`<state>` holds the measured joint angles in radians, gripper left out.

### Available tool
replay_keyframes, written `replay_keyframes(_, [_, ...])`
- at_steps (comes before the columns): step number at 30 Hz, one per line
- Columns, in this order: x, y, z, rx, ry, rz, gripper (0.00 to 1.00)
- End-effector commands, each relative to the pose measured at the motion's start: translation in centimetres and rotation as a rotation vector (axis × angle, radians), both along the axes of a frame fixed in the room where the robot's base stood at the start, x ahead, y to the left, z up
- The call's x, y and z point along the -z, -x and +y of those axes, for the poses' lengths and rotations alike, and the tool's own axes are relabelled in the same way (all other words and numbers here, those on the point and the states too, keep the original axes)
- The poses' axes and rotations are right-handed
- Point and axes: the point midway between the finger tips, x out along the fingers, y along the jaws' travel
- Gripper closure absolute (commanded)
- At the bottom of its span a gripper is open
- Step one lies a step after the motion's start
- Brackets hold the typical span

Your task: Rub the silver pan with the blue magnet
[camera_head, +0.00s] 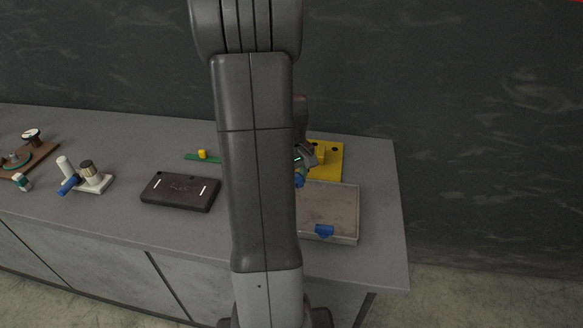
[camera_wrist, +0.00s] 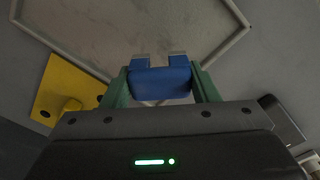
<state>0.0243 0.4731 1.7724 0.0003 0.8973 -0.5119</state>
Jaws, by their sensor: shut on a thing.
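The silver pan (camera_head: 340,204) is a shallow tray with a raised rim and a dull brownish floor, near the right end of the counter. My arm hides its left side in the head view. The pan also fills the upper part of the wrist view (camera_wrist: 112,38). My gripper (camera_wrist: 160,80) has green fingers shut on the blue magnet (camera_wrist: 160,84). A bit of blue shows by my gripper (camera_head: 301,172) at the pan's left back in the head view. The magnet appears over the pan; I cannot tell if they touch.
A blue piece (camera_head: 324,230) sits at the pan's front edge. A yellow board (camera_head: 333,150) lies behind the pan.

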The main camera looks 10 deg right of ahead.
Motion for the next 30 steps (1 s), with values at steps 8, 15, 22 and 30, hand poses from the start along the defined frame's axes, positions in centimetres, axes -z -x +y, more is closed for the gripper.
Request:
replay_keyframes(8, [-3.0,-0.1,0.3,0.002,0.000,-0.002,0.67])
replay_keyframes(15, [-3.7,-0.1,0.5,0.003,0.000,-0.001,0.67])
replay_keyframes(22, [-3.6,-0.1,0.4,0.003,0.000,-0.001,0.67])
replay_keyframes(30, [-3.5,-0.1,0.5,0.004,0.000,-0.001,0.67])
